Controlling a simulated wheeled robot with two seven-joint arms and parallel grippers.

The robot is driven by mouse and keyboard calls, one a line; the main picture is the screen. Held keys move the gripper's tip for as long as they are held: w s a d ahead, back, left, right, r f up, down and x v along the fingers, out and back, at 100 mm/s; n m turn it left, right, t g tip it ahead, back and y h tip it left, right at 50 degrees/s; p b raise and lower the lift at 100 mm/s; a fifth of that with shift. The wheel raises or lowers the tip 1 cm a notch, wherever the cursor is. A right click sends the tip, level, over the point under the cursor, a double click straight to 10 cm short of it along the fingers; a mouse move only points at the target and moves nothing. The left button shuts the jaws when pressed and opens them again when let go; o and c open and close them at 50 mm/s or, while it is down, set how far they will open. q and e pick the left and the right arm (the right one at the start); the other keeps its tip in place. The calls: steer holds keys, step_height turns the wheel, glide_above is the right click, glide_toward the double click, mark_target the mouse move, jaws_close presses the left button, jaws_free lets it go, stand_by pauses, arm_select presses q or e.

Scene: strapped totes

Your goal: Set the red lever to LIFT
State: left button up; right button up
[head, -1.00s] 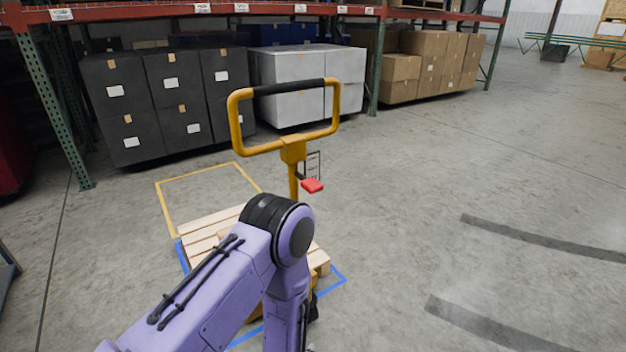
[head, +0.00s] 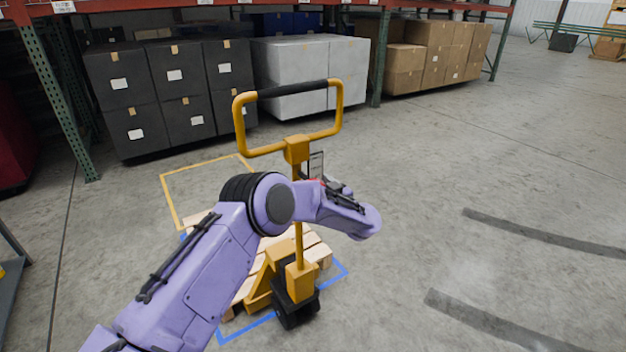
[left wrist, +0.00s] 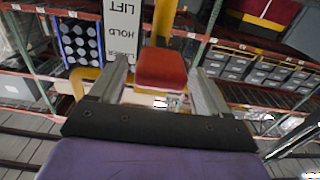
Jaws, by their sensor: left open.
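The red lever (left wrist: 162,67) shows as a red block between the fingers of my left gripper (left wrist: 160,70) in the left wrist view. The jaws are open, with a finger on either side and gaps visible. Beside it is the label plate (left wrist: 128,30) with LIFT, HOLD and a partly covered third word; the lever appears nearest that third word, but its exact setting is unclear. In the head view the pallet jack handle (head: 290,90) stands upright, and my left forearm covers most of the lever and gripper. My right gripper is not in view.
A wooden pallet (head: 318,250) lies under the yellow jack inside blue floor tape. Racks with black totes (head: 125,110), grey totes (head: 300,75) and cardboard boxes (head: 440,55) stand behind. The floor to the right is clear.

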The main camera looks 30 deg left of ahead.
arm_select(q)
steer(key=shift+x, duration=1.15)
jaws_close()
step_height(320, 180, down, 3)
steer(key=t+y+b, duration=0.2)
steer(key=y+b, duration=0.2)
steer(key=b, duration=0.6)
steer(key=shift+w+a+y+b, duration=0.1)
steer(key=shift+y+b, duration=0.3)
jaws_free()
